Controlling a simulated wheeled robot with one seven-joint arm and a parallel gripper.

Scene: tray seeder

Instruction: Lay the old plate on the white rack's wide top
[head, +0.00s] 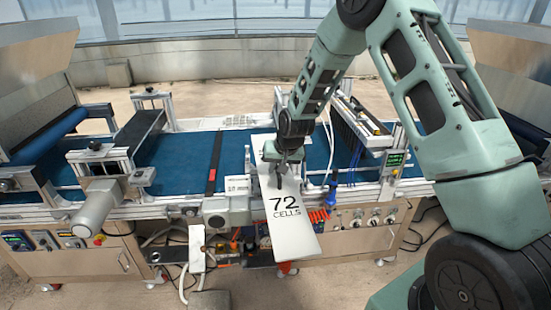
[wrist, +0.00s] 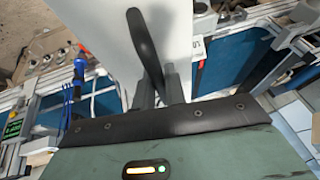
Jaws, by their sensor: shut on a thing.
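The plate (head: 289,222) is a long white panel marked "72 CELLS". It sits over the front edge of the seeder's blue belt, and its near end juts out past the machine's front. My gripper (head: 282,168) is shut on the plate's dark curved handle, which shows in the wrist view (wrist: 144,40); the white plate (wrist: 90,15) fills the area behind it there. My fingers (wrist: 158,92) cover the handle's lower end. I cannot make out the white rack with certainty in either view.
The blue belt (head: 190,155) runs across the machine. A grey motor (head: 98,210) sticks out at the front left. A small white label plate (head: 237,184) lies left of the held plate. A green-lit display (head: 394,160) and blue tubing stand to the right. Cables hang below.

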